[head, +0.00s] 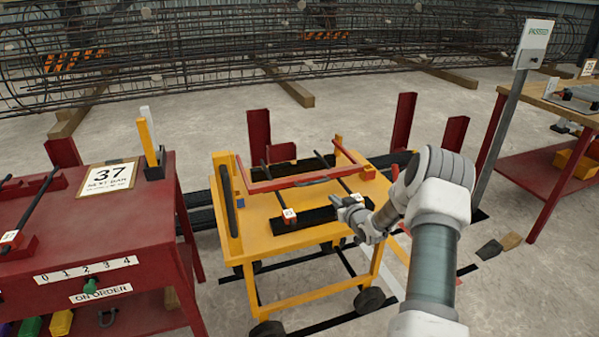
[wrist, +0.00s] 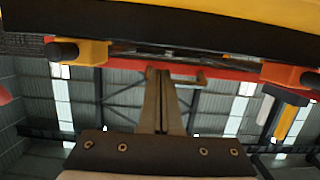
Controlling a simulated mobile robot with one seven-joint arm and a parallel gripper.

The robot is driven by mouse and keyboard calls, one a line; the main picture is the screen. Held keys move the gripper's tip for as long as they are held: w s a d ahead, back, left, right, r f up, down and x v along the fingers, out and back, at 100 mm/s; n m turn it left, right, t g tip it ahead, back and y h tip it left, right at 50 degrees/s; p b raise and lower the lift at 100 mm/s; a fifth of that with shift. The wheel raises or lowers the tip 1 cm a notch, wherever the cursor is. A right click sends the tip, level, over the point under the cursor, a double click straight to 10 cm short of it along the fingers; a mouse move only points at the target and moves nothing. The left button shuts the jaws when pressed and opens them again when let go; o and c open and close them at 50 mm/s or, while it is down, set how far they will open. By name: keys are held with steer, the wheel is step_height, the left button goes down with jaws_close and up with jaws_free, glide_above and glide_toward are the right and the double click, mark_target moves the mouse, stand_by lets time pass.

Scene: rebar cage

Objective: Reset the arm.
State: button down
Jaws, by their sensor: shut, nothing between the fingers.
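My gripper (head: 335,201) reaches from the right over the front part of the yellow cart (head: 262,243) in the head view. In the wrist view its two fingers (wrist: 160,75) lie together, with nothing seen between them. The arm is bent, its forearm rising at the right of the cart. A dark bar with a white tag (head: 289,215) lies on the cart to the left of the gripper. A red frame piece (head: 290,182) spans the cart top behind the gripper; the wrist view shows a red bar (wrist: 215,72) beyond the fingertips. I cannot tell whether the fingertips touch anything.
A red bench (head: 150,215) with a "37 next bar" sign (head: 107,178) stands at the left. A signpost (head: 502,120) and another bench (head: 540,172) stand at the right. Red posts (head: 258,135) rise behind the cart. A large rebar cage (head: 240,50) fills the back.

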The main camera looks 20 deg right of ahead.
steer(key=s+a+r+n+g+h, duration=0.1)
steer(key=a+r, duration=0.2)
steer(key=r, duration=0.4)
steer(key=s+a+r+g, duration=0.1)
steer(key=a+r+g, duration=0.15)
steer(key=r, duration=0.45)
steer(key=s+a+r+g+h, duration=0.1)
steer(key=s+a+r+g, duration=0.1)
steer(key=s+a+r, duration=0.7)
steer(key=s+a+r+g+y, duration=0.1)
steer(key=s+a, duration=0.3)
steer(key=s, duration=0.7)
steer(key=s+a+r+m+g, duration=0.1)
steer(key=s+a+g, duration=0.15)
steer(key=s, duration=0.85)
steer(key=s+a+r+y, duration=0.1)
steer(key=s+a, duration=0.4)
steer(key=s, duration=0.6)
step_height(320, 180, up, 22)
steer(key=p, duration=2.1)
steer(key=shift+w+d+f, duration=0.25)
steer(key=shift+w, duration=0.15)
